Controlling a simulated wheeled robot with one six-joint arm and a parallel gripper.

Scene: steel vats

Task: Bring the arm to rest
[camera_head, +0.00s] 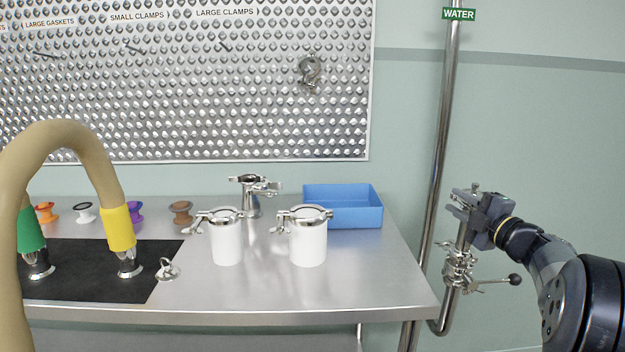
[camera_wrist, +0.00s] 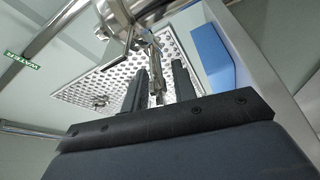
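My arm reaches in from the right in the head view. My gripper (camera_head: 462,203) is beside the vertical steel water pipe (camera_head: 442,130), just above a steel clamp fitting with a black-knobbed handle (camera_head: 460,268). In the wrist view my two dark fingers (camera_wrist: 160,85) are apart. A slim shiny metal part (camera_wrist: 156,72) shows between them, with gaps visible on both sides. I cannot tell whether it lies between the fingertips or beyond them. The clamped pipe fitting (camera_wrist: 120,22) fills the upper middle of the wrist view.
A steel table (camera_head: 330,285) carries a blue bin (camera_head: 345,208), two white lidded canisters (camera_head: 308,243) (camera_head: 227,243), a black mat (camera_head: 85,285) and a beige hose (camera_head: 75,140). A perforated board (camera_head: 190,90) hangs behind. The wall right of the pipe is bare.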

